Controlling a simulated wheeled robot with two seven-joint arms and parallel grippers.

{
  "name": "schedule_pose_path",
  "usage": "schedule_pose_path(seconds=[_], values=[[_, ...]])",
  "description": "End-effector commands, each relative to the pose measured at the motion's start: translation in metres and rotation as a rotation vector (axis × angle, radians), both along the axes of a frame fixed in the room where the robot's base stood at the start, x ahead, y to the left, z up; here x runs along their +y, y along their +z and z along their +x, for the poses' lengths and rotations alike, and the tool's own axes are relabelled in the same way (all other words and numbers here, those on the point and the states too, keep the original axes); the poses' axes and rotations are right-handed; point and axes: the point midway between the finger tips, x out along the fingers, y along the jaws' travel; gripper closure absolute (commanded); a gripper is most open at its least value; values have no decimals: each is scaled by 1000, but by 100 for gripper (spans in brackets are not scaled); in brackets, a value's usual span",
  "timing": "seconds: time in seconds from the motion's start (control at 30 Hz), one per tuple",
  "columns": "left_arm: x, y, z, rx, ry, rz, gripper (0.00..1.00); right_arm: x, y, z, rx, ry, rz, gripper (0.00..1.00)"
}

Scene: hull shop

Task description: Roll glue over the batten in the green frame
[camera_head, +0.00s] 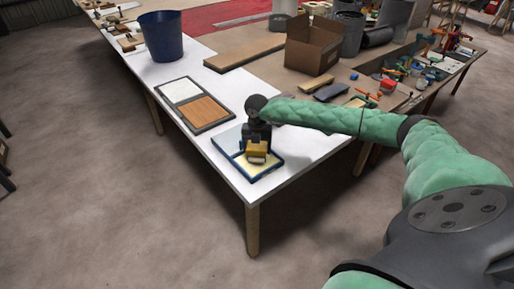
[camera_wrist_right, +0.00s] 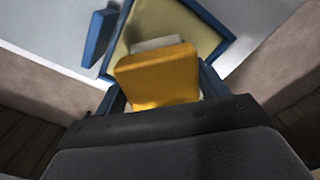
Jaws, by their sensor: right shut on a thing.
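My right gripper (camera_head: 256,143) is shut on a yellow block-like tool (camera_head: 257,152), probably the glue roller. It is over the cream compartment of a blue-rimmed tray (camera_head: 262,177) near the table's front corner. In the right wrist view the yellow tool (camera_wrist_right: 158,76) has a pale part at its far side, above the cream surface (camera_wrist_right: 192,22); I cannot tell whether it touches. A dark frame (camera_head: 218,123) farther back holds a white panel (camera_head: 180,90) and a brown wooden panel (camera_head: 203,110). I see no clearly green frame. My left gripper is out of view.
The white table (camera_head: 210,70) has free room around the dark frame. A blue bin (camera_head: 161,37) stands at its back left. A long board (camera_head: 243,52), an open cardboard box (camera_head: 312,47) and several tools and clamps lie to the right, behind my arm.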

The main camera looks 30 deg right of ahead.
Motion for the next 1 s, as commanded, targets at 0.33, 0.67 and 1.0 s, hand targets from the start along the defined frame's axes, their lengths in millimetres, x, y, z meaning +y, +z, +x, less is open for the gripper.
schedule_pose_path(seconds=[0.33, 0.67, 1.0], values=[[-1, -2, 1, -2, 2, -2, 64, 0, -3, 0, -1, 0, 1, 68], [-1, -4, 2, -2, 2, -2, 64, 0, -6, 0, -1, 0, 1, 68], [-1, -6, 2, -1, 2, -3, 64, 0, -10, 0, -1, 0, 1, 68]])
